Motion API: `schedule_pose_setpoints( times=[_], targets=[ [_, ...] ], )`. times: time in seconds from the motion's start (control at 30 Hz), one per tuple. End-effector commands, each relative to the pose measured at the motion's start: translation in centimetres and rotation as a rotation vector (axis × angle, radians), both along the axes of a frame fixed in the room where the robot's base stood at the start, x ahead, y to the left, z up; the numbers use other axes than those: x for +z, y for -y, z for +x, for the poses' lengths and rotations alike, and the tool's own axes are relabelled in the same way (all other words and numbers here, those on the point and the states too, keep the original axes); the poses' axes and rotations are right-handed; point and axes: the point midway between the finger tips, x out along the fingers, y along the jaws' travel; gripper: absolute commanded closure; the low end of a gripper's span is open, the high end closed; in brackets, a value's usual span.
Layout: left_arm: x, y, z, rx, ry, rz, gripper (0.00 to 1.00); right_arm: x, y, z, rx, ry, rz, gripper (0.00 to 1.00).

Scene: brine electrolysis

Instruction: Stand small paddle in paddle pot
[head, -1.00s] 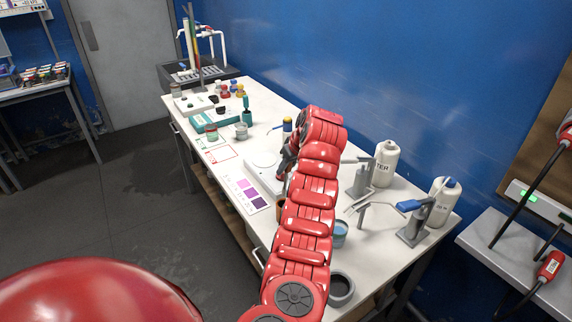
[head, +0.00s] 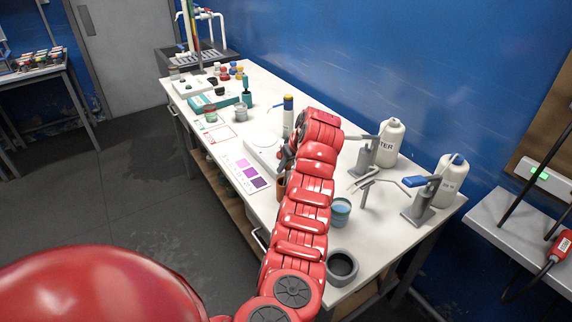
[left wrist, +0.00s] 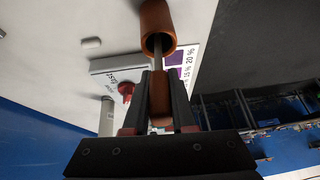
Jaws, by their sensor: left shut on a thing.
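The paddle pot (left wrist: 157,24) is a brown, hollow cylinder at the top of the left wrist view, its mouth facing the camera. In the head view the pot (head: 281,188) stands on the bench, partly behind my left arm. The small paddle (left wrist: 160,92) has an orange-brown handle and a thin grey shaft. My left gripper (left wrist: 160,100) is shut on the handle. The shaft runs from the handle into the pot's mouth; its far end is hidden. In the head view the left gripper (head: 288,158) is mostly hidden by its arm. My right gripper is not seen.
A white balance-like device (head: 263,150) and a colour chart card (head: 246,172) lie near the pot. A blue-green cup (head: 341,212), a grey round holder (head: 341,267), clamp stands and white bottles (head: 390,143) stand to the right. The bench's front edge is close.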

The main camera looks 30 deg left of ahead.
Motion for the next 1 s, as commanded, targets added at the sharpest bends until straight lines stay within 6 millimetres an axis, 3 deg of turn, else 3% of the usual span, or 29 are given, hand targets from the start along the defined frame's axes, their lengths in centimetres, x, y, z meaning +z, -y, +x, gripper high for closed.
schedule_pose_setpoints(
  times=[0.13, 0.47, 0.5, 0.67, 1.0],
  targets=[
    [-0.98, -0.05, -0.01, 0.0, 0.0, 0.0, 1.0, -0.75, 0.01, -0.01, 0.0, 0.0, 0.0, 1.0],
    [-1.04, -0.07, -0.02, 0.0, -0.001, 0.0, 1.0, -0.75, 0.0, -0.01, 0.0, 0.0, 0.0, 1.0],
    [-1.03, -0.06, -0.02, 0.0, 0.0, 0.0, 0.68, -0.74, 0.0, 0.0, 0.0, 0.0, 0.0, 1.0],
    [-1.03, -0.06, -0.02, 0.0, -0.001, 0.0, 0.41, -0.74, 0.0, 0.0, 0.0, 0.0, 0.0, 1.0],
    [-0.85, 0.07, -0.03, -0.001, 0.0, 0.0, 0.41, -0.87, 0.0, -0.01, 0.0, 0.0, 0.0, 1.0]
  ],
)
